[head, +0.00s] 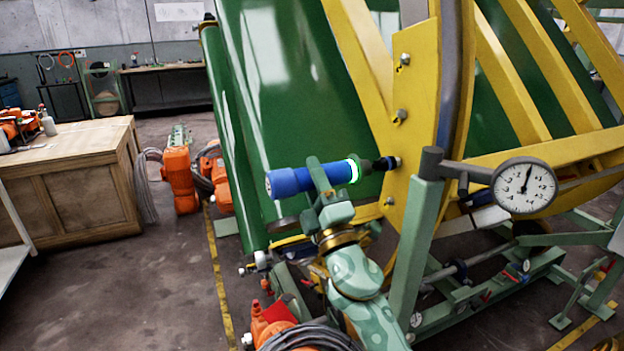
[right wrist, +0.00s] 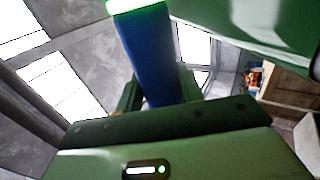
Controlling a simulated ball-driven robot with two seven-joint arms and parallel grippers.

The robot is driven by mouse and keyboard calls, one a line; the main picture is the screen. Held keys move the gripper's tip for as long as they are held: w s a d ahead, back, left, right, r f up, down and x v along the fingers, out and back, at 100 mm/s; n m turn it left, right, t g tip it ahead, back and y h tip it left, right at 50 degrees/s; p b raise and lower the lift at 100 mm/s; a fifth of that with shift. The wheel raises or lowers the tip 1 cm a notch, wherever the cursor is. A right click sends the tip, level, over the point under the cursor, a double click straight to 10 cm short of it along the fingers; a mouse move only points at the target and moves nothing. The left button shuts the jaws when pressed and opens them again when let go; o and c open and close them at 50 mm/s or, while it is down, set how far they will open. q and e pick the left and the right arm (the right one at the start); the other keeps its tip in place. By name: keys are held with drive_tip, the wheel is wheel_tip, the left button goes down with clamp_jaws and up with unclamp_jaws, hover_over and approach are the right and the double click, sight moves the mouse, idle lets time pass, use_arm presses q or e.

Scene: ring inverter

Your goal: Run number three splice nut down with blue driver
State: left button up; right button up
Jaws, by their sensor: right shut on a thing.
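My right gripper (head: 320,178) is shut around the body of the blue driver (head: 289,182), with its arm coming up from below. The driver lies about level, and a ring near its front glows green. Its dark socket tip (head: 385,164) points right and meets the yellow flange (head: 418,90) at the third bolt position from the top. The nut there is hidden by the socket. Splice nuts show above at the top (head: 403,60) and second (head: 400,115) positions, and one below (head: 389,201). In the right wrist view the driver (right wrist: 150,60) stands between the fingers. My left gripper is out of view.
A dial gauge (head: 525,187) on a green post (head: 414,255) stands close right of the socket. The green drum wall (head: 285,80) rises behind the driver. A wooden crate bench (head: 70,185) stands at left, with open floor in front.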

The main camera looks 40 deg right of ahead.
drive_tip(key=shift+s+d+r, duration=0.1)
drive_tip(key=shift+s+d, duration=0.05)
drive_tip(key=shift+d, duration=0.45)
drive_tip(key=shift+s+d, duration=0.15)
drive_tip(key=shift+d, duration=0.4)
idle(2.1)
drive_tip(key=shift+w+a, duration=0.2)
drive_tip(key=shift+a, duration=0.6)
drive_tip(key=shift+w+a, duration=0.15)
drive_tip(key=shift+a, duration=0.7)
drive_tip(key=shift+w+a, duration=0.2)
drive_tip(key=shift+a, duration=0.6)
